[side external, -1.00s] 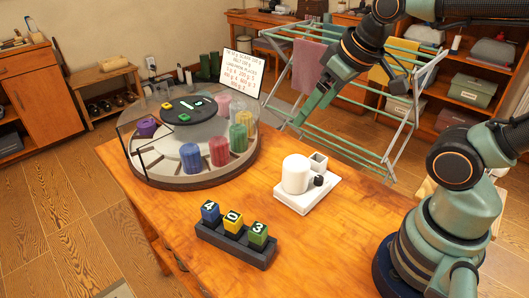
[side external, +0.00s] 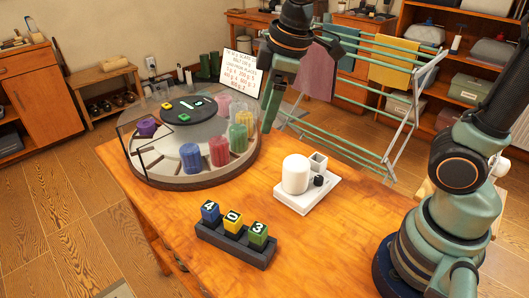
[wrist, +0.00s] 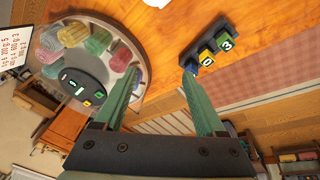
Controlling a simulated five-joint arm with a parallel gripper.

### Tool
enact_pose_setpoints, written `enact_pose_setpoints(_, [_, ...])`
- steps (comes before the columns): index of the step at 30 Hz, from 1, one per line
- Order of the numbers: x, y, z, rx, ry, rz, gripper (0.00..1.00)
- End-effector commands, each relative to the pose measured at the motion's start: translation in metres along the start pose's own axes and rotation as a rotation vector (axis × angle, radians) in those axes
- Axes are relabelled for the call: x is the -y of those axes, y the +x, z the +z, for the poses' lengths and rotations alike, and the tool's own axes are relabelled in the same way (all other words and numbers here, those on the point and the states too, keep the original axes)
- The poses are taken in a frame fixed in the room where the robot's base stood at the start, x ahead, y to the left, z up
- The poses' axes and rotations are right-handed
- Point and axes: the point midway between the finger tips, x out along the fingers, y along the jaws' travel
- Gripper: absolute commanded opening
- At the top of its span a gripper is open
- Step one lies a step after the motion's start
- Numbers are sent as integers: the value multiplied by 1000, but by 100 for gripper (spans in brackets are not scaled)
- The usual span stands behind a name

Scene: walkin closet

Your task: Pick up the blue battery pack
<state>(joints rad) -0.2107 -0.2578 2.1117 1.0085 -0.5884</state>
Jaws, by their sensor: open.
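A blue ribbed cylinder (side external: 191,158), the only blue one among the ribbed cylinders, stands upright at the front of a round turntable (side external: 170,182) and fits the blue battery pack. I cannot single it out with certainty in the wrist view. My gripper (wrist: 159,66) is open and empty, its two green fingers wide apart. In the side view my gripper (side external: 270,118) hangs beside the back right of the turntable, to the right of the blue cylinder and apart from it.
A red cylinder (side external: 219,152) and a green one (side external: 238,138) stand right of the blue one. A clear curved guard (side external: 124,140) rises at the turntable's left. A white device (side external: 307,192) and a dark tray (side external: 232,245) of numbered cubes stand on the table. A drying rack (side external: 370,130) is behind.

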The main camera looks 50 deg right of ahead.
Motion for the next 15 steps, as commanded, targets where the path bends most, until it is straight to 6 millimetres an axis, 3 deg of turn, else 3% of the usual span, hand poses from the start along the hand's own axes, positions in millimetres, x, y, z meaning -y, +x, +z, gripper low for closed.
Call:
enact_pose_setpoints(3, [12, 18, -32, 48, -255, -61, 72])
enact_pose_setpoints(9, [39, 54, -77, 101, -671, -163, 72])
enact_pose_setpoints(15, [64, 83, -102, 126, -954, -240, 72])
